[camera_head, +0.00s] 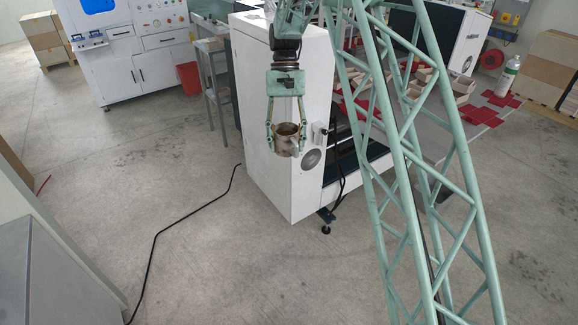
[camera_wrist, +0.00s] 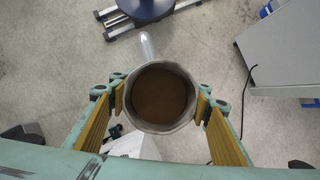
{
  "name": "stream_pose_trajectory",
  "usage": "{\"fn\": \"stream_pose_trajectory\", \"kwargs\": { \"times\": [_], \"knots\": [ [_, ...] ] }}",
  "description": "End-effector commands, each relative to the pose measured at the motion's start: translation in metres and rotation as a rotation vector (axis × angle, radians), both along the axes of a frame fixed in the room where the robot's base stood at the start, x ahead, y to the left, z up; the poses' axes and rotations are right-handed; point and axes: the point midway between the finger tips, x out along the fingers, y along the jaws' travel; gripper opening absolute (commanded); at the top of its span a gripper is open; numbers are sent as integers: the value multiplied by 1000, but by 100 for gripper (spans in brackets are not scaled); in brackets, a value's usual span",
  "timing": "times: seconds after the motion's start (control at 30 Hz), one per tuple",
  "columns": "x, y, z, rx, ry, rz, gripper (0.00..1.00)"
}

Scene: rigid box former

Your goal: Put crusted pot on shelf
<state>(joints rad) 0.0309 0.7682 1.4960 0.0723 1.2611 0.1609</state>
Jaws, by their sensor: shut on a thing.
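The crusted pot (camera_head: 287,141) is a small grey metal pot with a brown crusted inside. My gripper (camera_head: 286,136) is shut on it and holds it in the air in front of a white machine cabinet. In the wrist view the pot (camera_wrist: 160,97) sits between the two yellow-padded fingers of my gripper (camera_wrist: 160,105), with its opening facing the camera. Its light handle (camera_wrist: 147,46) points up in that picture. I cannot make out a shelf for certain in either view.
The white cabinet (camera_head: 275,120) stands close behind the pot. A grey work table (camera_head: 455,140) with red pieces and small boxes is at the right. A black cable (camera_head: 185,232) lies across open floor at the left. A grey cabinet edge (camera_head: 50,270) is at lower left.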

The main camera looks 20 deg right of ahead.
Motion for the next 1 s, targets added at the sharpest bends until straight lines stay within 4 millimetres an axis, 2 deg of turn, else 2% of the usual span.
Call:
{"fn": "stream_pose_trajectory", "kwargs": {
  "times": [0.03,0.1,0.33,0.5,1.0],
  "knots": [
    [6,0,14,1,-3,-14,25],
    [10,0,29,3,-2,-31,25],
    [18,0,62,6,0,-66,25],
    [20,0,69,6,2,-75,25],
    [19,0,69,6,2,-74,25]
  ]
}}
